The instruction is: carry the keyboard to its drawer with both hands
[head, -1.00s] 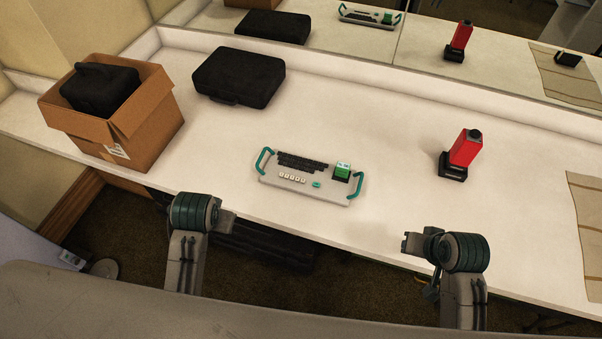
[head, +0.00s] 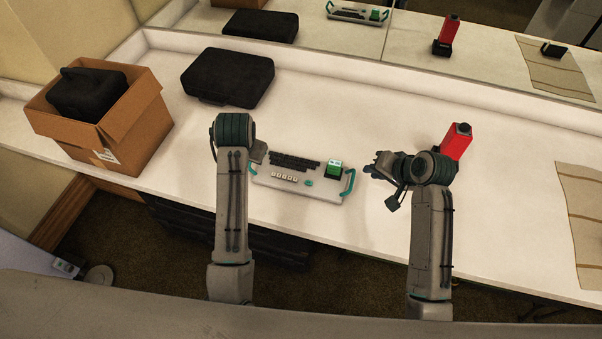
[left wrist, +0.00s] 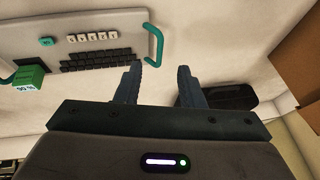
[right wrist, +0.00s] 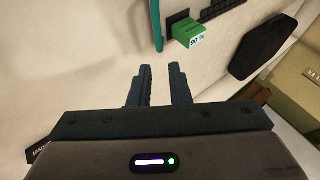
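The keyboard (head: 318,187), a pale slab with black keys, a green block and a green handle at each end, lies flat on the white counter. My left gripper (head: 260,153) is over its left end and partly hides that handle. In the left wrist view the open fingers (left wrist: 160,80) are beside the handle (left wrist: 156,45), apart from it. My right gripper (head: 376,168) is a short way right of the right handle (head: 349,184). The right wrist view shows its fingers (right wrist: 161,82) open and empty, the handle (right wrist: 157,22) beyond them. A dark drawer-like shape (head: 275,246) shows below the counter's front edge, partly hidden.
A cardboard box (head: 140,135) with a black item stands at the left. A black case (head: 228,78) lies behind the keyboard. A red device (head: 457,142) stands just behind my right gripper. A striped cloth (head: 580,215) lies at the far right. A mirror runs along the back.

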